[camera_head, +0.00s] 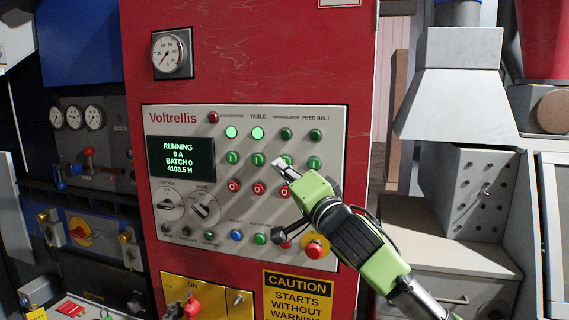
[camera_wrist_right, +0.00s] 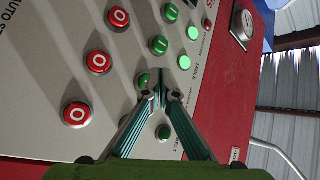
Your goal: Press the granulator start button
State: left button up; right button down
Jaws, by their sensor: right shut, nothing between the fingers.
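The control panel (camera_head: 160,120) has columns of buttons under small labels. The granulator column is third; its start button is hidden behind my right gripper (camera_head: 283,163) in the head view. In the right wrist view a green button (camera_wrist_right: 143,80), which fits that start button, shows just beside the fingertips of my right gripper (camera_wrist_right: 163,96). The right gripper is shut and empty, pointing at the panel face. Whether it touches the button I cannot tell. The granulator lamp (camera_head: 286,134) is dark. My left gripper is not in view.
The separate table start button (camera_head: 258,159) and feed belt start button (camera_head: 314,163) flank the fingertips. Red stop buttons (camera_head: 258,187) sit below. An emergency stop (camera_head: 315,249) is under the right arm. The display (camera_head: 181,158) reads RUNNING. Two lamps (camera_head: 231,132) glow green.

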jog(key=shift+w, duration=0.1)
dwell(0.4)
jog(key=shift+w+d+p, duration=0.15)
jog(key=shift+w+p, duration=0.15)
jog(key=shift+w+d, duration=0.2)
jog(key=shift+w, duration=0.25)
dwell(1.7)
jog(key=shift+s+a, duration=0.25)
jog(key=shift+s, duration=0.55)
jog(key=s, duration=0.1)
jog(key=s+a, duration=0.1)
jog(key=s, duration=0.2)
jog(key=shift+s+a, duration=0.3)
jog(key=shift+s, duration=0.1)
